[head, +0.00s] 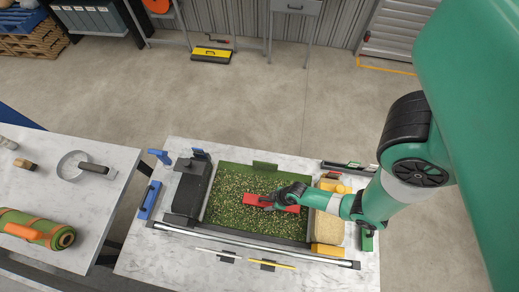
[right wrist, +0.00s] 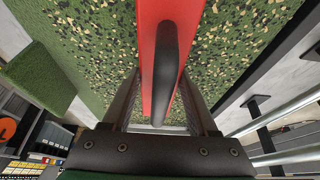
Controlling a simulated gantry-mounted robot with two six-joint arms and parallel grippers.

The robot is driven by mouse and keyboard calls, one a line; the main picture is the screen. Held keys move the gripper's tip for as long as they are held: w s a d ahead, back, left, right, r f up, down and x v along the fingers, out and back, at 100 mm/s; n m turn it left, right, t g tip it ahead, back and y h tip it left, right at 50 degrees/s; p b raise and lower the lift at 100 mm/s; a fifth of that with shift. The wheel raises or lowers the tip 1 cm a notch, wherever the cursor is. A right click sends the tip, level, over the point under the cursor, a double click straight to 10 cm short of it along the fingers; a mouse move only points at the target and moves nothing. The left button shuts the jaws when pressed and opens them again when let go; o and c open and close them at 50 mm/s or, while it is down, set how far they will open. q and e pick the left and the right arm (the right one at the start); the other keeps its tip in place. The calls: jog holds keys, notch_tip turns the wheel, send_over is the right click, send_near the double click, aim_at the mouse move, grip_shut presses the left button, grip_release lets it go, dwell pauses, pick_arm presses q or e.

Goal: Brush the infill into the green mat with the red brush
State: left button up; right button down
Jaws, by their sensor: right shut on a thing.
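The green mat (head: 235,177) lies on the right-hand table, with tan and dark infill granules (head: 240,200) scattered over most of it. Its far strip looks bare. The red brush (head: 286,208) is on or just above the mat's right part; I cannot tell if it touches. My right gripper (head: 268,199) is shut on the brush's dark handle. In the right wrist view the red brush (right wrist: 149,60) and its dark handle (right wrist: 168,65) show between the two fingers, with speckled turf (right wrist: 235,45) around. My left gripper is not in view.
A dark box (head: 190,187) stands left of the mat and a beige block (head: 328,228) right of it. A metal rail (head: 240,243) runs along the front. The left table (head: 75,190) holds a turf roll (head: 40,230) and a round pan (head: 73,164).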

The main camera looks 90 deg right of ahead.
aim_at(245, 198)
jog(key=shift+s+a, duration=0.15)
jog(key=shift+s, duration=0.9)
jog(key=w+b, duration=0.1)
jog(key=w, duration=0.4)
jog(key=w+d+b, duration=0.1)
jog(key=w, duration=0.4)
jog(key=w+b, duration=0.1)
jog(key=w, duration=0.4)
jog(key=shift+w+d, duration=0.3)
jog(key=shift+d, duration=0.1)
jog(key=shift+s+a+p, duration=0.1)
jog(key=shift+s+p, duration=0.25)
jog(key=shift+s, duration=0.2)
jog(key=shift+s+a+p, duration=0.15)
jog(key=shift+s+p, duration=0.15)
jog(key=shift+s, duration=0.75)
